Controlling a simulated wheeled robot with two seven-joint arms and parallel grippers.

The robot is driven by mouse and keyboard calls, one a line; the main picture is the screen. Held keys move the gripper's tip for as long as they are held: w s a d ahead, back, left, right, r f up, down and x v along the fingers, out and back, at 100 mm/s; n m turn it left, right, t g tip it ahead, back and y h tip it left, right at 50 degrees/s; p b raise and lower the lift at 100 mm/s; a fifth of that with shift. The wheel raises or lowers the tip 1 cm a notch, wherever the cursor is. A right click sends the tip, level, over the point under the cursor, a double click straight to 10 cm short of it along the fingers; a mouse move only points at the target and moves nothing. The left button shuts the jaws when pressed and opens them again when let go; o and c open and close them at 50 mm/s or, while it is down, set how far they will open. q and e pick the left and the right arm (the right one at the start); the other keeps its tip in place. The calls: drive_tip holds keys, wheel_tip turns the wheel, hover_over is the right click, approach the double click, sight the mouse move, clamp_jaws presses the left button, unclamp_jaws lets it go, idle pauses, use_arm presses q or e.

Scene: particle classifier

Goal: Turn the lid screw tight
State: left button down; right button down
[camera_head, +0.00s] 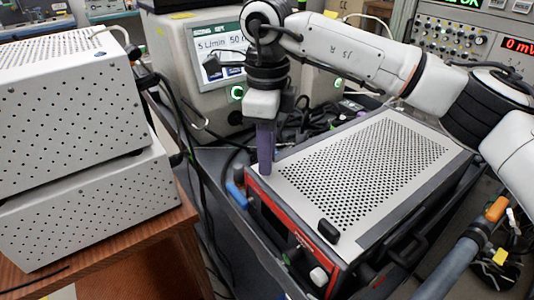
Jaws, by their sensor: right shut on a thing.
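The metal box (350,225) has a perforated grey lid (365,155) and a red-edged front. My right gripper (265,170) points straight down at the lid's near-left corner. Its purple-grey fingers are shut on the lid screw there, which they hide almost wholly. I cannot tell how deep the screw sits. A black knob (328,231) stands on the lid's front right corner, apart from the gripper. My left gripper is not in view.
Two stacked perforated white boxes (75,135) stand on a brown table (110,255) at left. An instrument with a screen (215,50) stands behind the gripper. Black cables (190,120) run between them. A grey tube with an orange part (495,209) is at right.

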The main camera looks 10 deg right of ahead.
drive_tip(key=m, duration=0.4)
drive_tip(key=shift+m, duration=0.3)
drive_tip(key=m, duration=0.3)
drive_tip(key=shift+m, duration=0.4)
drive_tip(key=m+b, duration=0.1)
drive_tip(key=m, duration=0.3)
drive_tip(key=shift+m, duration=1.8)
drive_tip(key=shift+r, duration=0.1)
drive_tip(key=c, duration=1.6)
unclamp_jaws()
wheel_tip(320, 180, up, 10)
drive_tip(key=shift+r, duration=0.15)
